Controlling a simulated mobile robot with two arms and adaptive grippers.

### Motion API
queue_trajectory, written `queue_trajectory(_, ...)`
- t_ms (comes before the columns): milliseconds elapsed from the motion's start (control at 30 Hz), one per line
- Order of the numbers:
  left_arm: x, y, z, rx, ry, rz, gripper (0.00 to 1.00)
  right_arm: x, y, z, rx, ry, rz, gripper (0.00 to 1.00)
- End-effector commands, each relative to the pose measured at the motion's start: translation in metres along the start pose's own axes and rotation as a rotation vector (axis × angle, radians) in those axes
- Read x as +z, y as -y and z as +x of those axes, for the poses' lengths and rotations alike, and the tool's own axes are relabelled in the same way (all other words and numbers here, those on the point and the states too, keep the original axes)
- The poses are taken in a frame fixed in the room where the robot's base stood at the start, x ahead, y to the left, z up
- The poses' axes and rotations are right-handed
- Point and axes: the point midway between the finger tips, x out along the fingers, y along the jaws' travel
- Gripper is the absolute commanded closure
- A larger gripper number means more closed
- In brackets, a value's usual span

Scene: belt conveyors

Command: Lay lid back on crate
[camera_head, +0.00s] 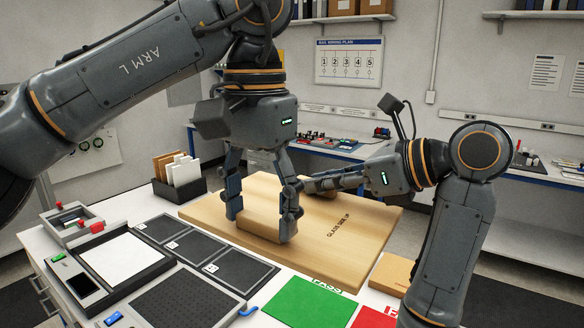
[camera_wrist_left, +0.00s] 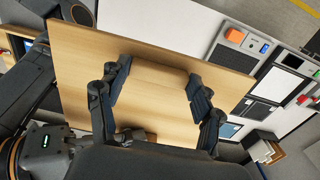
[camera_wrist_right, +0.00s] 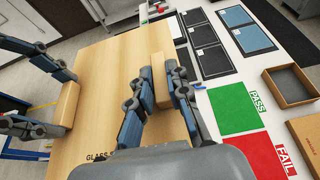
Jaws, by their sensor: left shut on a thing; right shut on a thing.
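The lid is a large pale wooden board (camera_head: 340,250) marked "GLASS SIDE UP", with a wooden grip block near each of two opposite edges. My left gripper (camera_head: 263,222) is shut on the near block (camera_head: 258,220), which also shows between its fingers in the left wrist view (camera_wrist_left: 158,82). My right gripper (camera_head: 318,186) comes in from the right and is shut on the far block; in the right wrist view its fingers (camera_wrist_right: 155,100) straddle a block (camera_wrist_right: 161,72). The board looks about level. No crate shows under it, and I cannot tell what it rests on.
A green PASS mat (camera_head: 308,304) and a red FAIL mat (camera_head: 375,318) lie at the front edge. Dark panels (camera_head: 200,250) lie to the left of the board. An open brown box (camera_wrist_right: 291,86) stands near the mats. A bin of folders (camera_head: 180,182) stands behind.

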Motion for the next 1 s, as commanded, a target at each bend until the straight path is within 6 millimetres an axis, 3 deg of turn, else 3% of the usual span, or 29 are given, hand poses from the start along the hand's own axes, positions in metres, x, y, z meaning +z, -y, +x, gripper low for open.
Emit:
queue_trajectory(367,-0.003,-0.001,0.009,0.004,-0.012,-0.002,0.82,-0.009,-0.007,0.005,0.019,-0.003,-0.012,1.0)
queue_trajectory(1000,0.008,-0.008,0.101,0.005,-0.01,-0.002,0.82,-0.095,-0.018,0.034,0.021,0.0,-0.009,1.0)
